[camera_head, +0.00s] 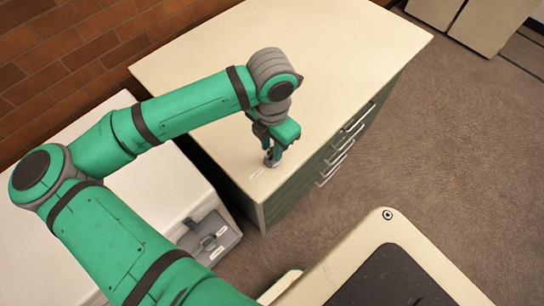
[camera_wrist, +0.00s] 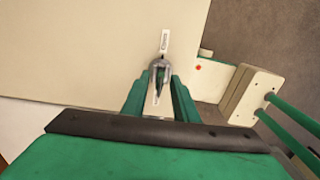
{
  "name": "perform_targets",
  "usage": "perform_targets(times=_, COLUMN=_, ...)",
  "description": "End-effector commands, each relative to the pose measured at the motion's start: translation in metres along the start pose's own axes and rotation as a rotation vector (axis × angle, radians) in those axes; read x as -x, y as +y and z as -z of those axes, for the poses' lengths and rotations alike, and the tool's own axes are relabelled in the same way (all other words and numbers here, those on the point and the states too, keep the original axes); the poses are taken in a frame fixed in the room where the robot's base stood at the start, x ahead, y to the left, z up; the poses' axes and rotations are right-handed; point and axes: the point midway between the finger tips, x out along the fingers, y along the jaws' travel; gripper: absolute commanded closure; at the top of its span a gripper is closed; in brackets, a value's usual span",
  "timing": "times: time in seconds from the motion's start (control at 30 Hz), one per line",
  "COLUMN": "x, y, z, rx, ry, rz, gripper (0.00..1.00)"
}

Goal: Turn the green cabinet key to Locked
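The green cabinet (camera_head: 300,175) has a cream top with a round silver lock (camera_head: 272,161) near its front corner. My gripper (camera_head: 271,148) points down right over the lock. In the wrist view its green fingers stand on either side of the key, with silver showing between key and fingers. The key is hidden in the head view.
Several drawer handles (camera_head: 347,142) stick out from the cabinet's front. A lower white surface (camera_head: 165,185) with a grey box (camera_head: 212,238) stands at the left by a brick wall. The cabinet top behind my gripper is bare. Open carpet (camera_head: 440,140) lies to the right.

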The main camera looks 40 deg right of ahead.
Motion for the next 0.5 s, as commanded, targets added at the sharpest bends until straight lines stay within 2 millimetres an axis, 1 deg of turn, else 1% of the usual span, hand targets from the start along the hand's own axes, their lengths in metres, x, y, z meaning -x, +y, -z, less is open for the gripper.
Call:
perform_targets(times=0.03, x=0.0001, y=0.0000, z=0.0000, rx=0.000, ry=0.000, rz=0.000, gripper=0.78)
perform_targets(times=0.07, x=0.0001, y=0.0000, z=-0.0001, rx=0.000, ry=0.000, rz=0.000, gripper=0.85)
perform_targets(times=0.1, x=0.0001, y=-0.0001, z=-0.0001, rx=0.000, ry=0.000, rz=0.000, gripper=0.95)
perform_targets(times=0.13, x=0.0001, y=-0.0001, z=-0.0001, rx=0.000, ry=0.000, rz=0.000, gripper=1.00)
perform_targets(times=0.33, x=0.0002, y=0.0000, z=-0.0001, rx=-0.012, ry=0.000, rz=0.000, gripper=1.00)
perform_targets(times=0.43, x=0.0004, y=0.0001, z=0.0001, rx=-0.083, ry=0.001, rz=-0.001, gripper=1.00)
perform_targets(times=0.5, x=0.0005, y=0.0001, z=-0.0002, rx=-0.165, ry=0.000, rz=-0.001, gripper=1.00)
